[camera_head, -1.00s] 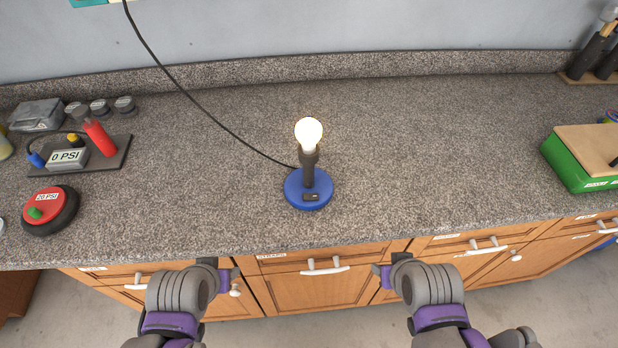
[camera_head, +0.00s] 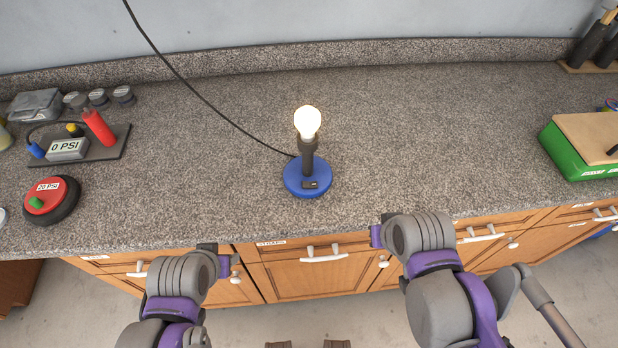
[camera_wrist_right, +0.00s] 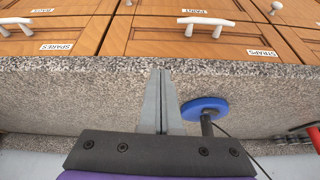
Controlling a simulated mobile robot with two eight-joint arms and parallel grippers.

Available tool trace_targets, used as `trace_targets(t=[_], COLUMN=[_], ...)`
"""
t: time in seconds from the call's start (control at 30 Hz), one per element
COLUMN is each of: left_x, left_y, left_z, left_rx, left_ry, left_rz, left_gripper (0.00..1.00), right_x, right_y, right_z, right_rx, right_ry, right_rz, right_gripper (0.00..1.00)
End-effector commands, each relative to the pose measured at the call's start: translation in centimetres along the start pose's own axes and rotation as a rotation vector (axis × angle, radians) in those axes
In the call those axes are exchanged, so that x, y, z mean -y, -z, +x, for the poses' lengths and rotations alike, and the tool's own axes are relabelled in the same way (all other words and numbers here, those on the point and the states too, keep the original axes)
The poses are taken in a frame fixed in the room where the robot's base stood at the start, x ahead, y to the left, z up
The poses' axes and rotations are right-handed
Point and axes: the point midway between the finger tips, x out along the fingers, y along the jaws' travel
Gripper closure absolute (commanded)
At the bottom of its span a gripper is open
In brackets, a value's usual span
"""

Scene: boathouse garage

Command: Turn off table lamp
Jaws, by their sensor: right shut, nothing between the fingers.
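The table lamp stands upright on the countertop in the head view. It has a round blue base (camera_head: 307,190), a dark stem and a lit, glowing bulb (camera_head: 308,121). A small dark switch (camera_head: 315,184) sits on the front of the base. In the right wrist view the blue base (camera_wrist_right: 205,107) lies to the right of my fingers, apart from them. My right gripper (camera_head: 377,234) is by the counter's front edge, right of the lamp; its fingers (camera_wrist_right: 163,72) are shut and empty. My left gripper (camera_head: 216,256) is at the front edge, left of the lamp; its fingers are unclear.
A black cord (camera_head: 215,108) runs from the lamp to the upper left. A red gauge (camera_head: 50,200) and a board with a red cylinder (camera_head: 99,128) are at left. A green box (camera_head: 575,155) is at right. The counter around the lamp is clear.

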Motion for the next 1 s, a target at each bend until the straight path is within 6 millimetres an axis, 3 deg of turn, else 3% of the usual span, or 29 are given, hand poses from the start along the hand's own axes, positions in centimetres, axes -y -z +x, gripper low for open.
trace_targets(t=[0.03, 0.2, 0.4, 0.6, 1.0], left_x=[0.0, 0.0, 0.0, 0.0, 0.0], left_y=[0.5, 1.4, 2.2, 2.4, 2.4], left_z=[-0.5, -1.3, -2.0, -2.2, -2.2], left_rx=[-0.004, -0.012, -0.019, -0.022, -0.021], left_ry=[0.000, 0.000, 0.000, 0.000, 0.000], left_rz=[0.000, 0.000, 0.000, 0.000, 0.000], left_gripper=[0.50, 0.50, 0.50, 0.50, 0.50], right_x=[1.1, 5.3, 9.6, 11.6, 11.8], right_y=[2.5, 9.1, 14.4, 16.4, 16.4], right_z=[-1.1, -4.0, -6.2, -7.0, -6.9], right_rx=[0.011, 0.066, 0.119, 0.144, 0.146], right_ry=[0.016, 0.061, 0.093, 0.104, 0.104], right_rz=[-0.011, -0.029, -0.047, -0.053, -0.053], right_gripper=[1.00, 1.00, 1.00, 1.00, 1.00])
